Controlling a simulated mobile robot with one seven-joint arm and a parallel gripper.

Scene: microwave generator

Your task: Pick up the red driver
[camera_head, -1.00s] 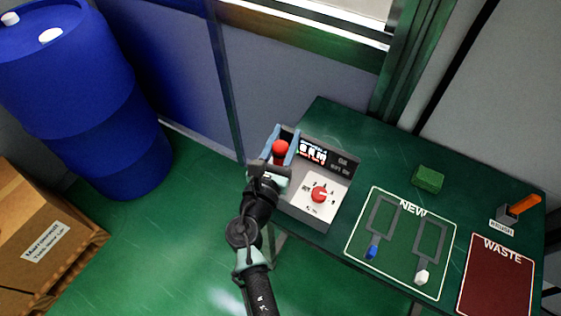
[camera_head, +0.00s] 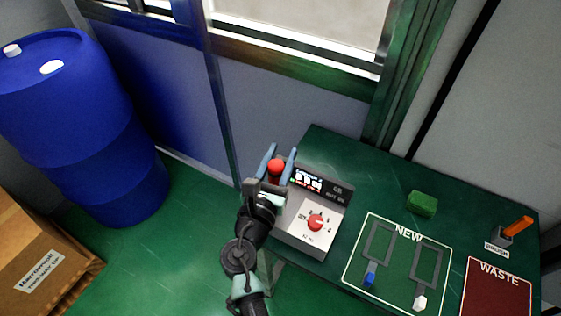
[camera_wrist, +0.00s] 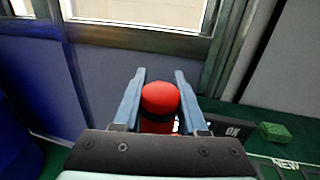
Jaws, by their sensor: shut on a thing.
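The red driver (camera_head: 276,167) has a rounded red top and sits between the two blue-grey fingers of my gripper (camera_head: 277,165). In the wrist view the red driver (camera_wrist: 160,100) stands upright between the fingertips of my gripper (camera_wrist: 158,98), which is shut on it. Its lower part is hidden behind the gripper body. My gripper is at the left end of the generator (camera_head: 310,215), a grey box with a lit display and a red knob. I cannot tell whether the driver's lower end touches anything.
The green table (camera_head: 322,150) carries a green block (camera_head: 423,204), a NEW mat (camera_head: 397,285) with a blue-ended and a white-ended piece, an orange-handled brush (camera_head: 515,228) in a holder, and a red WASTE mat (camera_head: 497,290). A blue barrel (camera_head: 80,130) and a cardboard box (camera_head: 40,255) stand left.

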